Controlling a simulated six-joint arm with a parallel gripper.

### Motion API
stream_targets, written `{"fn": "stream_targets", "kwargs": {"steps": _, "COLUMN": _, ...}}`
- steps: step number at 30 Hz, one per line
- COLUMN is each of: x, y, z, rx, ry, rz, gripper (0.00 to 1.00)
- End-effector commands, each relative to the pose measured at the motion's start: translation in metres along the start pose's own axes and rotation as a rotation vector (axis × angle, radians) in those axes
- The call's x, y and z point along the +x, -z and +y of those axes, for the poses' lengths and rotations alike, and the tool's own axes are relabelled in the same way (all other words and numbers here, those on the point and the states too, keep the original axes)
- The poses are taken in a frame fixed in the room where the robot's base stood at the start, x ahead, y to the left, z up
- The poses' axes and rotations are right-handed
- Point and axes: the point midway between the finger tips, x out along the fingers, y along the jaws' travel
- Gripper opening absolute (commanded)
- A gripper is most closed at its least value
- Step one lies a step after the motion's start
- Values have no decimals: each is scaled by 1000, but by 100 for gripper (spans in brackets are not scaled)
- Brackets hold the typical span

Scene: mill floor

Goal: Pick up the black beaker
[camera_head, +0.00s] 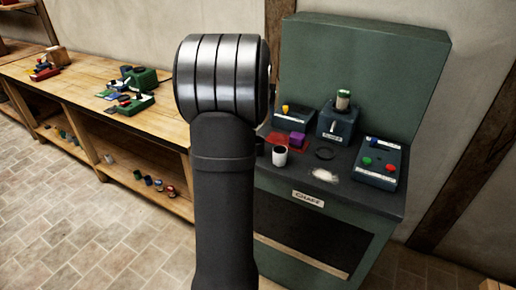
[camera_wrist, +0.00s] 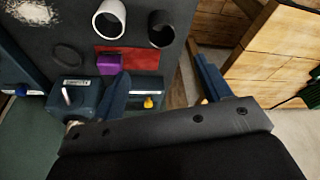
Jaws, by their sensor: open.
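The black beaker (camera_wrist: 161,29) stands upright and open-topped on the dark bench top in the wrist view, at the edge of a red patch. In the head view my arm covers most or all of it. My gripper (camera_wrist: 165,88) is open, with its two blue fingers wide apart and nothing between them. In the wrist view the beaker lies beyond the fingertips, above the gap between them, and apart from both fingers. The gripper itself is hidden in the head view behind my arm.
A white beaker (camera_wrist: 109,19) stands beside the black one. A purple block (camera_wrist: 110,64) sits on the red patch (camera_wrist: 140,60). A dark disc (camera_head: 325,153), pale powder (camera_head: 324,175) and a control box with buttons (camera_head: 376,163) share the bench. A wooden bench (camera_head: 160,118) runs left.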

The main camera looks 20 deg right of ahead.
Motion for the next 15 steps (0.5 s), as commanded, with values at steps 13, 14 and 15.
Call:
{"fn": "stream_targets", "kwargs": {"steps": 13, "x": 90, "y": -1, "z": 0, "rx": 0, "ry": 0, "rz": -4, "gripper": 70}}
{"fn": "stream_targets", "kwargs": {"steps": 14, "x": 96, "y": -1, "z": 0, "rx": 0, "ry": 0, "rz": -4, "gripper": 70}}
{"fn": "stream_targets", "kwargs": {"steps": 15, "x": 102, "y": -1, "z": 0, "rx": 0, "ry": 0, "rz": -4, "gripper": 70}}
